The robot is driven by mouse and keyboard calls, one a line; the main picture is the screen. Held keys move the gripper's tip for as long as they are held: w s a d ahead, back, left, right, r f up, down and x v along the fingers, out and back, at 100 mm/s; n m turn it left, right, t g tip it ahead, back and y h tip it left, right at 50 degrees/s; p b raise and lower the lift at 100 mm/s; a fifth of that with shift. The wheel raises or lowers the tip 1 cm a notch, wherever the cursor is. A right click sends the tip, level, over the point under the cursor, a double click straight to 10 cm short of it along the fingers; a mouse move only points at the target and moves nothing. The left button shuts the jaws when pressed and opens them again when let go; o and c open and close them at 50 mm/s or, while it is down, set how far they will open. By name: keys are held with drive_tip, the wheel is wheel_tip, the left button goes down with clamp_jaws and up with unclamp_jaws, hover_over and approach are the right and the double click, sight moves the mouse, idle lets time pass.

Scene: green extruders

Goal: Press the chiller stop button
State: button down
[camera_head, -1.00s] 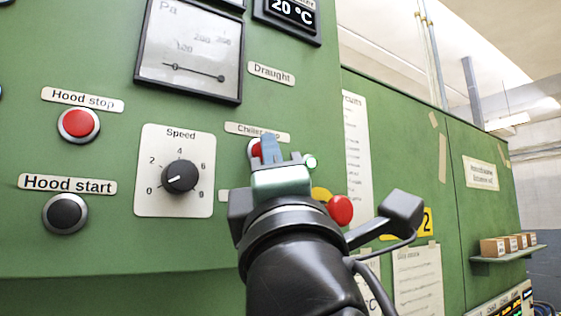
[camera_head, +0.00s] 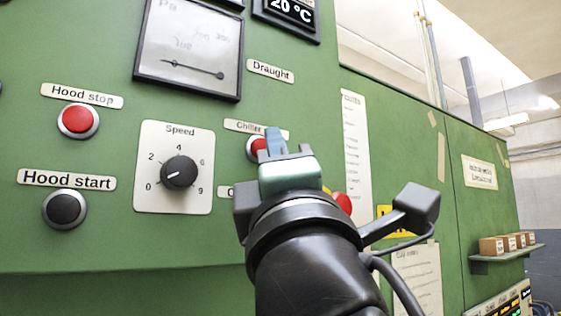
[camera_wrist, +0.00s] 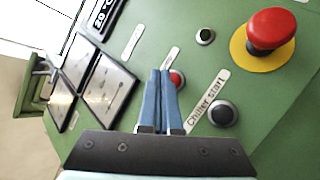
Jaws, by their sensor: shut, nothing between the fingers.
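The chiller stop button (camera_head: 254,150) is a red button in a silver ring on the green panel, under a label that my gripper partly covers. In the wrist view the red button (camera_wrist: 178,78) shows just right of the fingertips, partly hidden by them. My gripper (camera_head: 275,142) is shut and empty, with its blue fingers pointing at the panel beside the button. In the wrist view the fingers (camera_wrist: 161,76) lie together. I cannot tell whether they touch the panel or the button.
The dark chiller start button (camera_wrist: 223,113) is close by on the right in the wrist view. A red mushroom button (camera_wrist: 272,30) on a yellow disc stands out from the panel. The speed knob (camera_head: 179,174), hood stop button (camera_head: 78,120) and hood start button (camera_head: 65,208) are left.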

drive_tip(key=s+d, duration=0.1)
drive_tip(key=s, duration=0.1)
drive_tip(key=s+d, duration=0.2)
drive_tip(key=shift+b, duration=0.35)
idle(0.9)
